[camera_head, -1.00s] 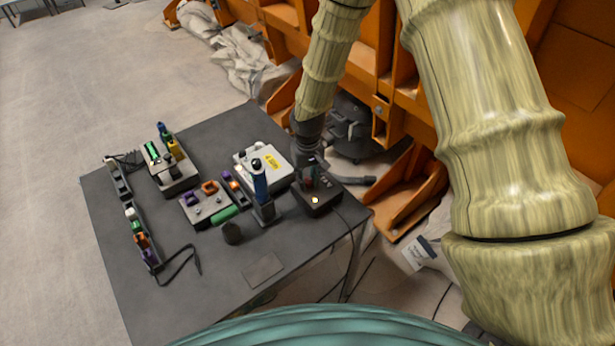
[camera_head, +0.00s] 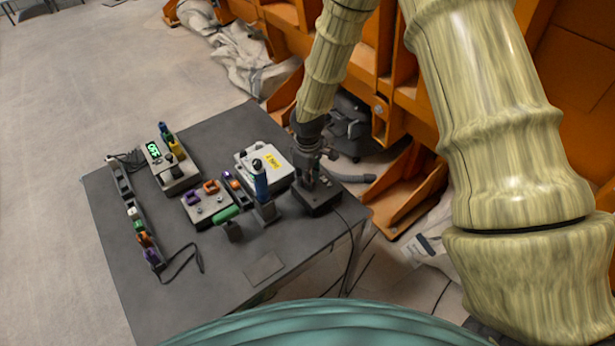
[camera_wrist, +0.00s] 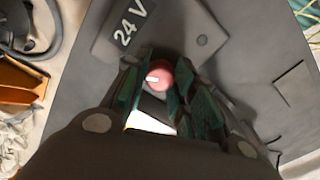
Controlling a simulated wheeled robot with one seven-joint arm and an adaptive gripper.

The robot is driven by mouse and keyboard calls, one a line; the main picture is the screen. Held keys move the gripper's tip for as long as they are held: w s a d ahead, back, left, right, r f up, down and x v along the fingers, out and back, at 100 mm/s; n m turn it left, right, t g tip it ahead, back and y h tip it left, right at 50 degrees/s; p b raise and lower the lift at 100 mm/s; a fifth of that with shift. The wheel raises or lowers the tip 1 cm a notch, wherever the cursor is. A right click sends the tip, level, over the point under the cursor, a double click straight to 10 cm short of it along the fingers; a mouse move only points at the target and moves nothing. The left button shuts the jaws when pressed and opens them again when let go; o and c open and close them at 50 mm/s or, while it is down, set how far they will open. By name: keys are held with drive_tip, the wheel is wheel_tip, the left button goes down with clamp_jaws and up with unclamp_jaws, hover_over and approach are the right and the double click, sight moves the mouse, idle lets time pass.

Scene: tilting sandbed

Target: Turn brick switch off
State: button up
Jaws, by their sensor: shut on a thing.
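The dark switch box (camera_head: 318,204) stands at the right end of the grey table. In the wrist view the box (camera_wrist: 172,38) bears a "24 V" label. My gripper (camera_head: 314,182) points down over the box in the head view and hides much of its top. In the wrist view my gripper (camera_wrist: 164,88) has its green-padded fingers around a red round switch part with a white tip (camera_wrist: 158,75), and is shut on it. Whether the switch is on or off cannot be told; no lit lamp shows on the box.
Left of my gripper stand a blue-handled lever (camera_head: 261,184) and a white box with a yellow label (camera_head: 262,160). A box with a lit green display (camera_head: 153,150) stands further left. The table's front is mostly clear, and an orange structure (camera_head: 405,190) rises behind.

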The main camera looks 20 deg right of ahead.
idle(0.5)
drive_tip(key=o, duration=1.1)
drive_tip(key=shift+c, duration=0.2)
wheel_tip(320, 180, up, 12)
